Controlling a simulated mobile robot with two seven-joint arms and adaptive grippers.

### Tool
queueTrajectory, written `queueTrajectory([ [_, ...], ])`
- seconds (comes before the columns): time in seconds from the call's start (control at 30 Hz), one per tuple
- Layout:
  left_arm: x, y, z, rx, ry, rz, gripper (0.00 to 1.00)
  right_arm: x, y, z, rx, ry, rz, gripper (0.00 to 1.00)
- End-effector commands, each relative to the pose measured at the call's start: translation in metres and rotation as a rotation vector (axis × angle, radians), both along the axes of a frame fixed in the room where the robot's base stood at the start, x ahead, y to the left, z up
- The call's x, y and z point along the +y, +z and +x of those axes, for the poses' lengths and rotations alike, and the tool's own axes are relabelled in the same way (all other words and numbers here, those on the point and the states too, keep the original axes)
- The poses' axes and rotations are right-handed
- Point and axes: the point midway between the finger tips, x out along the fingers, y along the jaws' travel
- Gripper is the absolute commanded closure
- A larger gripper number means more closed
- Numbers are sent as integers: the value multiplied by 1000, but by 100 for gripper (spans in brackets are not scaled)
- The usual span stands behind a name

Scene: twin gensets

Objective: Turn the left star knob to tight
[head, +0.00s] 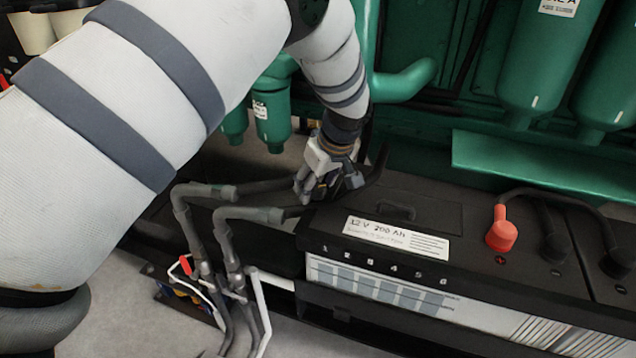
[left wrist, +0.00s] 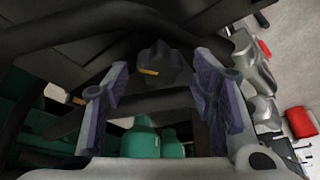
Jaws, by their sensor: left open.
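A dark star knob (left wrist: 158,66) with a short yellow mark on its face shows in the left wrist view. It lies just beyond my left gripper (left wrist: 160,88), between the lines of its two fingers, with no clear contact. The fingers are spread apart with nothing held between them. In the head view my left gripper (head: 325,183) is above the back left end of the battery, beside dark pipes. I cannot pick out the knob there, as the gripper and dark parts crowd that spot. My right gripper is in neither view.
A black battery (head: 385,222) with a red terminal cap (head: 501,232) stands to the right of the gripper. Grey pipes (head: 222,240) run down on the left. Green canisters (head: 272,118) and a green ledge (head: 530,165) stand behind. Bare floor (head: 130,325) shows at lower left.

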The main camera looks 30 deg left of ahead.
Motion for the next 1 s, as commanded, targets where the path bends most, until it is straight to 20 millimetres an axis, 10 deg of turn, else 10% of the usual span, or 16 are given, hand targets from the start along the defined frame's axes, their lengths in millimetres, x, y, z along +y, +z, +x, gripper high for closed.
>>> queueTrajectory([
  [0.1,0,1,0,0,0,0,50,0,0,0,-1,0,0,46],
  [0.3,0,1,0,0,0,0,96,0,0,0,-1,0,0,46],
  [1.0,0,6,-1,-6,-285,0,96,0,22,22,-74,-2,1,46],
])
